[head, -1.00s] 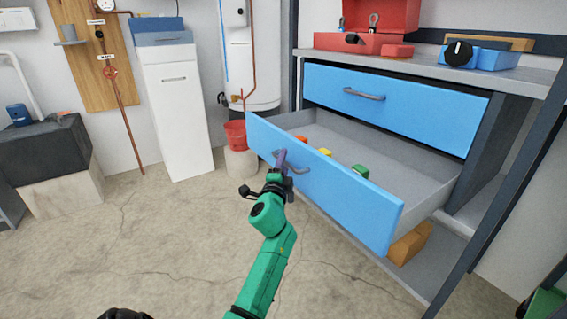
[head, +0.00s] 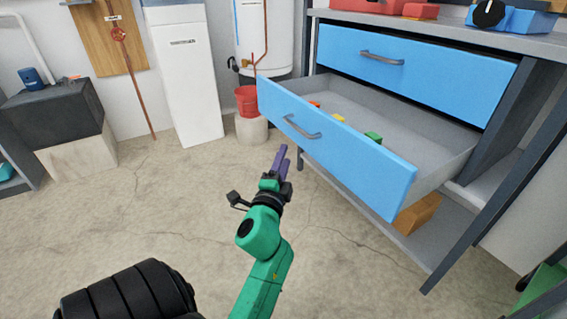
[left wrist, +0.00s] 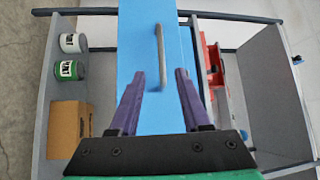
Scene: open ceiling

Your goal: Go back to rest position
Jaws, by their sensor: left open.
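My left gripper (head: 281,160) is at the end of the green arm in the head view, in free air in front of the open lower drawer (head: 370,162). In the left wrist view its two purple fingers (left wrist: 160,90) are spread apart with nothing between them. The drawer's grey handle (head: 301,128) is apart from the fingers. The handle also shows beyond the fingertips in the left wrist view (left wrist: 161,58). My right gripper is not in view.
The upper blue drawer (head: 410,65) is shut. Small coloured blocks, one of them green (head: 373,138), lie in the open drawer. A red bucket (head: 246,101) stands behind it on a pale block. An orange-brown box (head: 417,213) sits below.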

